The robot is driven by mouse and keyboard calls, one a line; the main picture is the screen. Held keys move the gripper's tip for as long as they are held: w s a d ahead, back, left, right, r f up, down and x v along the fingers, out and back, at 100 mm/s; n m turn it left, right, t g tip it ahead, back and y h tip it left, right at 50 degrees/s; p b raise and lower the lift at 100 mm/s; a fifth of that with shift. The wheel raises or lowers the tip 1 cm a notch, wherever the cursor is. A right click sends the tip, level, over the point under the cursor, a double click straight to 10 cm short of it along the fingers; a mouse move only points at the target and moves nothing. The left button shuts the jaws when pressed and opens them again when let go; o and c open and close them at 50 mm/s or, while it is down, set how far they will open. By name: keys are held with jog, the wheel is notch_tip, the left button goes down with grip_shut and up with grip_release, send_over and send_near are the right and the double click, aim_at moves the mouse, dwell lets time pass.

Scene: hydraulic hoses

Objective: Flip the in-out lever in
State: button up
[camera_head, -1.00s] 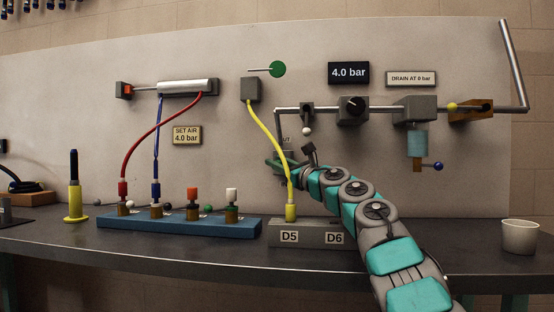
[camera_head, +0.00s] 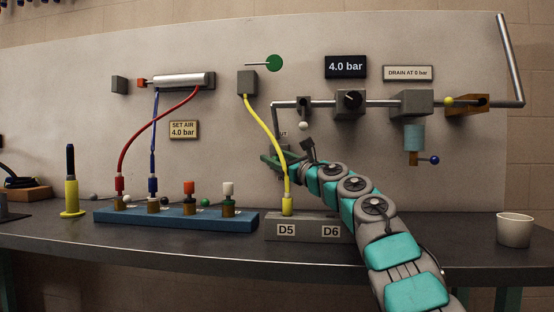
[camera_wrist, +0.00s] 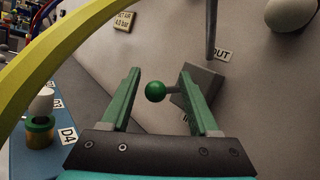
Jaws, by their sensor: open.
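The in-out lever is a short rod with a green ball knob (camera_wrist: 155,91) on a grey block (camera_wrist: 203,88) on the panel. In the wrist view the knob appears between my gripper's two green fingers (camera_wrist: 158,76), with a gap on both sides. I cannot tell how deep between the fingers it lies. An OUT label (camera_wrist: 221,54) is above the block and a partly hidden IN label (camera_wrist: 187,119) is below it. In the head view my gripper (camera_head: 272,160) is at the panel behind the yellow hose (camera_head: 268,130), and the lever is hidden there.
The yellow hose arches close on the left of the wrist view (camera_wrist: 60,45). A blue manifold (camera_head: 180,220) with hoses and plugs stands left, a grey D5/D6 block (camera_head: 305,231) below my arm. The cylinder (camera_head: 182,80) is at upper left. A pale cup (camera_head: 514,230) stands right.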

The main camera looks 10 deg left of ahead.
jog(key=b+v, duration=0.6)
jog(key=v, duration=0.1)
jog(key=shift+s+d, duration=0.2)
jog(key=shift+d, duration=0.1)
jog(key=shift+f, duration=0.1)
